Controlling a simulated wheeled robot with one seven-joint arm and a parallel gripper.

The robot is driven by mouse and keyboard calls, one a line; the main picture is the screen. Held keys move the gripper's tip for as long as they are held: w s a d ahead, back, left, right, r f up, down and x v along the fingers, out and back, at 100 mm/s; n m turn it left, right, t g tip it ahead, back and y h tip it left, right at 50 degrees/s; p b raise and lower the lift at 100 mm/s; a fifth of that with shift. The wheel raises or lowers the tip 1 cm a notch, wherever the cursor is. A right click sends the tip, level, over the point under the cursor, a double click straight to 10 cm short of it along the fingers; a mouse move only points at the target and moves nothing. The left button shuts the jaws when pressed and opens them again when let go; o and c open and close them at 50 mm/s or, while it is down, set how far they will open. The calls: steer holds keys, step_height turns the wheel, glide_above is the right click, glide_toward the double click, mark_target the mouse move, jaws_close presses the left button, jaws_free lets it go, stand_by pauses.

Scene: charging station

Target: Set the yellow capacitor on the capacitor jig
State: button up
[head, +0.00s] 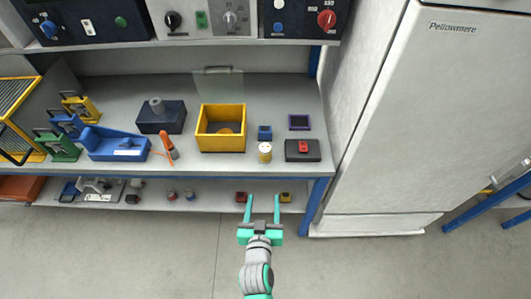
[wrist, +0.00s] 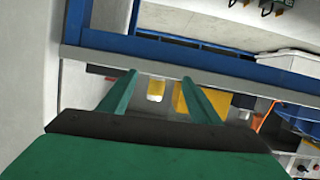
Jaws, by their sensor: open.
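A small cylinder with a pale top and yellow side, apparently the yellow capacitor (head: 264,153), stands upright near the front edge of the bench top. In the wrist view the yellow capacitor (wrist: 156,90) shows beyond the fingertips, between them. My gripper (head: 263,198) is open and empty, with its two teal fingers pointing at the bench from in front, apart from the capacitor. It also fills the lower wrist view (wrist: 160,78). I cannot tell for certain which fixture is the capacitor jig; a small blue block (head: 265,132) sits just behind the capacitor.
A yellow open box (head: 221,141) stands left of the capacitor, a black box with a red part (head: 302,150) right. An orange-handled tool (head: 167,146) and blue bin (head: 118,144) lie farther left. A lower shelf (head: 215,199) holds small parts. A white cabinet (head: 420,120) stands right.

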steer(key=m+h, duration=0.2)
glide_toward(263, 155)
steer(key=x, duration=0.5)
steer(key=shift+w+d, duration=0.15)
steer(key=shift+w, duration=0.05)
steer(key=x, duration=0.5)
steer(key=shift+f+x, duration=0.15)
steer(key=shift+x, duration=1.4)
steer(key=shift+f+x, duration=0.1)
steer(key=shift+x, duration=1.45)
steer(key=shift+s, duration=0.2)
steer(key=shift+s, duration=0.1)
steer(key=c, duration=1.3)
steer(key=shift+r, duration=0.2)
